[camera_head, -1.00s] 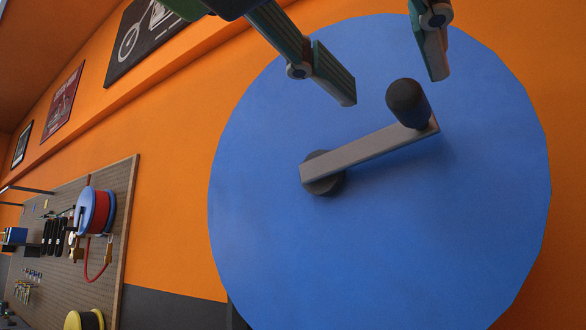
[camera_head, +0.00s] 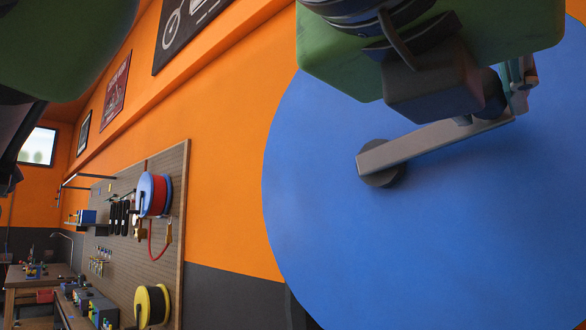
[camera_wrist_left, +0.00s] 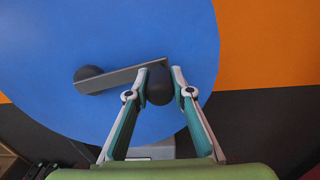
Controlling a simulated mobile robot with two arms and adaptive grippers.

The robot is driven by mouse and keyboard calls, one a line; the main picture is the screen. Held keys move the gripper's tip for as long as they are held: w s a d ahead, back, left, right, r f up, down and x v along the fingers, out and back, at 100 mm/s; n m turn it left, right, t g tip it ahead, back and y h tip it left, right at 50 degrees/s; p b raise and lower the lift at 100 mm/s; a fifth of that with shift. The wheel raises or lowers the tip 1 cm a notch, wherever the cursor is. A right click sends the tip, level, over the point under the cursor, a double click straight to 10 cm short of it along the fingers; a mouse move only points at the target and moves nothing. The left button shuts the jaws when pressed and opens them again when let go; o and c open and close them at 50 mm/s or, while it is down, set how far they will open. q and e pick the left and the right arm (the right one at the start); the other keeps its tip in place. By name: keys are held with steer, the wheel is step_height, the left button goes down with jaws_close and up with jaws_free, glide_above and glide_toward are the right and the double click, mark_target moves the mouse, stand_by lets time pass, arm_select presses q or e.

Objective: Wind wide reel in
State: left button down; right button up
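The wide reel shows as a big blue disc (camera_head: 330,230) on the right of the head view. A grey crank arm (camera_head: 420,143) runs from its dark hub (camera_head: 382,178) up to the right. My left gripper (camera_head: 518,85) is at the crank's outer end, its body hiding the handle in the head view. The crank arm (camera_wrist_left: 118,76) points left from there to the hub. My right gripper is not in view.
A pegboard (camera_head: 175,230) on the orange wall to the left holds a blue-and-red reel (camera_head: 154,195), a yellow reel (camera_head: 152,306) and hand tools. Workbenches stand farther back at lower left. The disc's lower face is clear.

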arm_select(q)
steer(key=shift+f+b, duration=0.35)
steer(key=shift+b, duration=0.15)
step_height(320, 180, down, 8)
steer(key=m+b, duration=0.5)
steer(key=b, duration=0.5)
steer(key=shift+w+a+r+m, duration=0.2)
steer(key=shift+w+a+m, duration=0.1)
steer(key=shift+w, duration=0.05)
steer(key=c, duration=1.8)
jaws_free()
steer(key=shift+o, duration=0.2)
